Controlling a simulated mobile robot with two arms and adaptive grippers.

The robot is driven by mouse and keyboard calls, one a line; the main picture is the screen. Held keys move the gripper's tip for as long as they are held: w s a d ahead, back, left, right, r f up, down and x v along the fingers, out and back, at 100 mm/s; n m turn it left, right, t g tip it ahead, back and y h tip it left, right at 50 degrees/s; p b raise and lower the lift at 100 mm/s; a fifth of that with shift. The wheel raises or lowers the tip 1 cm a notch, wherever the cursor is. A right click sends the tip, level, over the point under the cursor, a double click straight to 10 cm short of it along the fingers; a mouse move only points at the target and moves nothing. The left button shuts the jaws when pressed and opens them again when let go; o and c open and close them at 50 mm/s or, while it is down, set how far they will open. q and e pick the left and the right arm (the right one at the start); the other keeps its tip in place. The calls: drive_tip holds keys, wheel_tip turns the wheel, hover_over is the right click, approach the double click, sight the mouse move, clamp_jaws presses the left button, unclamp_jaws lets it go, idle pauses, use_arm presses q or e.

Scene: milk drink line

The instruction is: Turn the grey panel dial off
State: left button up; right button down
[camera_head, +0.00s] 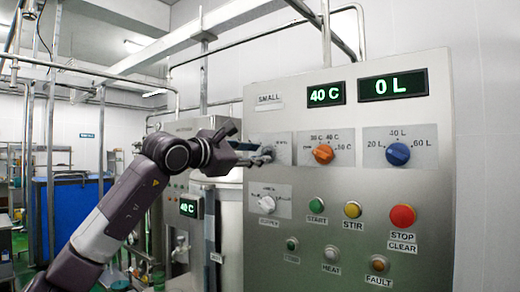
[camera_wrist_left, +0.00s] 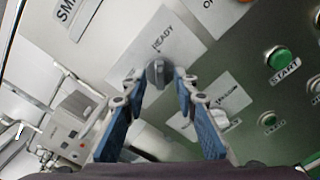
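The grey dial (camera_wrist_left: 158,73) sits on a white plate, which also shows in the head view (camera_head: 285,158), at the upper left of the steel control panel (camera_head: 345,240). The word READY is printed beside the dial in the wrist view. My left gripper (camera_wrist_left: 160,78) is at the dial, with its two blue-padded fingers apart, one on each side of the knob. A small gap seems to show at each fingertip; I cannot tell whether either touches. In the head view my left gripper (camera_head: 262,155) partly hides the dial. My right gripper is not in view.
An orange dial (camera_head: 323,153) and a blue dial (camera_head: 398,154) are to the right. A white dial (camera_head: 267,204) is below. Green START (camera_head: 317,204), yellow STIR (camera_head: 353,209) and red STOP (camera_head: 402,216) buttons are lower. Displays read 40 C (camera_head: 325,94) and 0 L (camera_head: 393,85).

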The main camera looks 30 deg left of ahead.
use_arm(q)
drive_tip(key=shift+w+d, duration=0.1)
drive_tip(key=shift+w, duration=0.75)
clamp_jaws()
